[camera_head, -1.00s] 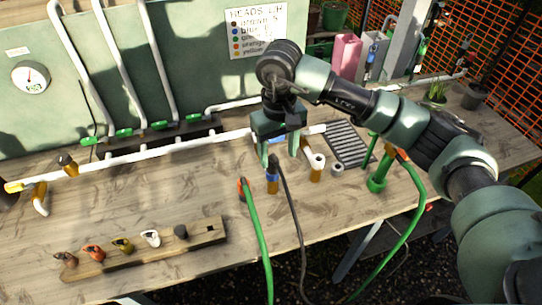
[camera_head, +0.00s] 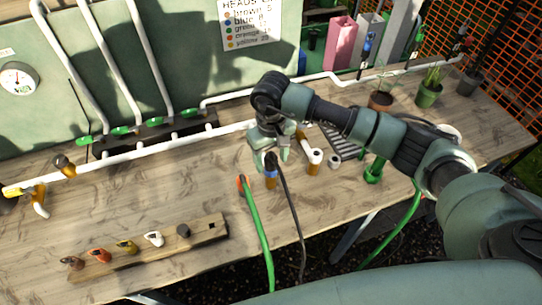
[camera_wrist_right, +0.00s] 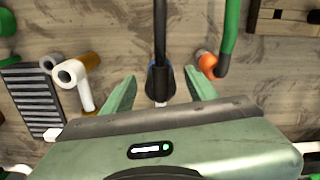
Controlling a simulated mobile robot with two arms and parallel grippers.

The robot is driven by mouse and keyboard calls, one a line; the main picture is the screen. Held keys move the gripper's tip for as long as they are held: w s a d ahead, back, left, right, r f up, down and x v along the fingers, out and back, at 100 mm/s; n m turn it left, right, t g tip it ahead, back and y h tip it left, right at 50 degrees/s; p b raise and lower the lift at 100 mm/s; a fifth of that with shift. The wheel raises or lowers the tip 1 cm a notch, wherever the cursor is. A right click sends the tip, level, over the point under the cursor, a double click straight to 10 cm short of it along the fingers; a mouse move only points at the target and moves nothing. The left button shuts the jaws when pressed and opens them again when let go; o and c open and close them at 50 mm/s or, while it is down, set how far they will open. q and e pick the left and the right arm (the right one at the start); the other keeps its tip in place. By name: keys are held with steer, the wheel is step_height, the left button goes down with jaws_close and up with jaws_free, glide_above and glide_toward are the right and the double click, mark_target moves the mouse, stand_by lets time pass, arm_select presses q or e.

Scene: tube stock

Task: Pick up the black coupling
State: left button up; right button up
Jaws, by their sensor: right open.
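My right gripper (camera_head: 270,158) is open above the bench. In the right wrist view its two fingers (camera_wrist_right: 160,92) lie to either side of the coupling, with a gap on each side. I cannot tell whether they are level with it. My left gripper is not in view.
A green hose with an orange end (camera_head: 243,185) stands close on the left. A white-and-orange elbow (camera_head: 314,160) and small grey ring (camera_head: 334,162) stand right. A wooden rack (camera_head: 207,233) with several coloured heads lies front left. A white pipe (camera_head: 145,145) runs behind.

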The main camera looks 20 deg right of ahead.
steer(key=shift+s, duration=0.15)
jaws_close()
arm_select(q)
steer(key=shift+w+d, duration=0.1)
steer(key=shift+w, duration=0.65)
